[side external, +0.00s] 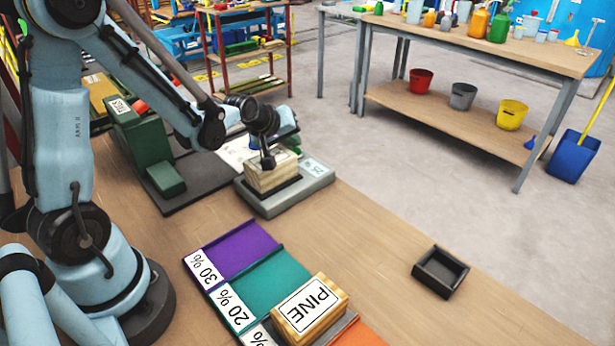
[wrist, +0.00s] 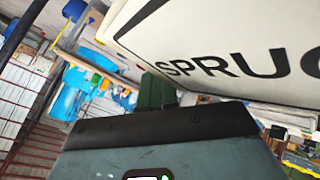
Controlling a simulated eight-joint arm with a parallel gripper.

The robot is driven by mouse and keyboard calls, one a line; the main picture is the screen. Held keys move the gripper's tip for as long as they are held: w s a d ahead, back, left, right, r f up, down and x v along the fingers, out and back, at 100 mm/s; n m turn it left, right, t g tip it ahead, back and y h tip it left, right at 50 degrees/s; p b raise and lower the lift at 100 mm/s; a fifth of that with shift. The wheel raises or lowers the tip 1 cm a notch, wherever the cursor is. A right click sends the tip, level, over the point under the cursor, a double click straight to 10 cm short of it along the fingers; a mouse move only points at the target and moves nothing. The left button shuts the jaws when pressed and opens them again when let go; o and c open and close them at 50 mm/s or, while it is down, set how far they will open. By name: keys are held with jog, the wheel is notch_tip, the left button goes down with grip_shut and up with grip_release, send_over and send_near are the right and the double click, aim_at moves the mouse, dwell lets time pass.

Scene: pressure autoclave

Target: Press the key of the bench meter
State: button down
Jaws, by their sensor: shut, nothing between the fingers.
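The grey bench meter (side external: 312,184) stands on the wooden bench in the side external view, with small markings on its right part. A pale wooden block (side external: 272,177) sits on its dark pad. My gripper (side external: 268,163) is shut and empty, its dark fingertips low at the block's top; I cannot tell whether they touch. The key cannot be made out. In the wrist view a large white label reading "SPRUC" (wrist: 225,55) is close at the upper right. A grey-blue body with a dark strip and a small green-lit panel fills the bottom; I cannot tell what it belongs to.
A small black tray (side external: 440,271) is at the right. A green device (side external: 145,140) stands left of the meter. The bench between is clear.

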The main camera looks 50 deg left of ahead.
jog(key=shift+d+f, duration=0.15)
jog(key=shift+f, duration=0.6)
dwell(1.2)
jog(key=shift+s+d+r, duration=0.1)
jog(key=shift+s+r, duration=0.1)
jog(key=shift+r, duration=0.65)
jog(key=shift+r, duration=2.55)
